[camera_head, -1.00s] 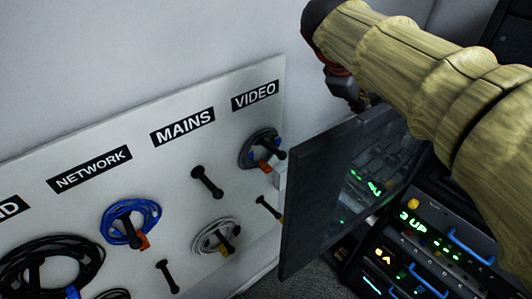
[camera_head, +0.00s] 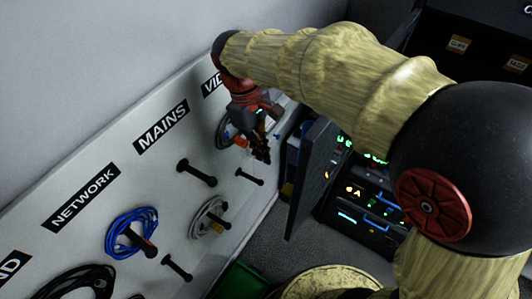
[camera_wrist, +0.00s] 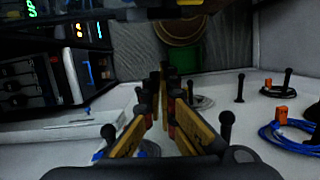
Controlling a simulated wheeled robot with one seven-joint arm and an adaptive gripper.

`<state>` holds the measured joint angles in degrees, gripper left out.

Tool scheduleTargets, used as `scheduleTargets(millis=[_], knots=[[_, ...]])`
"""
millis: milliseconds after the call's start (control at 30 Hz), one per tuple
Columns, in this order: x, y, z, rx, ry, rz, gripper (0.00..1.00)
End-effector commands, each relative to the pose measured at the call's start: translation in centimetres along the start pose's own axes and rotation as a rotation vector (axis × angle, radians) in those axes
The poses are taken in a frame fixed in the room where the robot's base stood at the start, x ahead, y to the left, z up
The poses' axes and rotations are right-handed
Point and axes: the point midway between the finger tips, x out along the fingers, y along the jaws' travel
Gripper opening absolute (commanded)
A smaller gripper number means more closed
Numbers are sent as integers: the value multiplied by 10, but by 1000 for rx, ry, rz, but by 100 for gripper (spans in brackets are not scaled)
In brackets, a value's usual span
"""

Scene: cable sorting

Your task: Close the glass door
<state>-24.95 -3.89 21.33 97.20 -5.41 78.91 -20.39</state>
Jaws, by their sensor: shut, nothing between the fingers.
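The glass door (camera_head: 315,178) stands open, swung out from the equipment rack (camera_head: 368,205) and seen at a steep angle as a dark framed panel. My gripper (camera_head: 262,155) is to the left of the door, between it and the pegboard, in front of the cable hung under the VIDEO label. It looks apart from the door. In the wrist view the fingers (camera_wrist: 165,78) are shut with nothing between them. The lit rack (camera_wrist: 40,60) shows at the left there; I cannot clearly make out the door in that view.
The white pegboard (camera_head: 150,185) with black pegs and hung cables runs along the left, close to my gripper. A blue cable (camera_head: 130,230) hangs there. A green container (camera_head: 240,282) is on the floor near the bottom. Grey floor (camera_head: 285,245) lies clear before the rack.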

Motion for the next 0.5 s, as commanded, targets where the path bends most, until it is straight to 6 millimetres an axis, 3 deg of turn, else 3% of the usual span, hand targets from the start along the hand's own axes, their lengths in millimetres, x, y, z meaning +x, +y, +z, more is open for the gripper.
scheduleTargets(millis=[400,500], knots=[[80,0,1,0,-2,0,0],[79,1,16,2,2,1,0]])
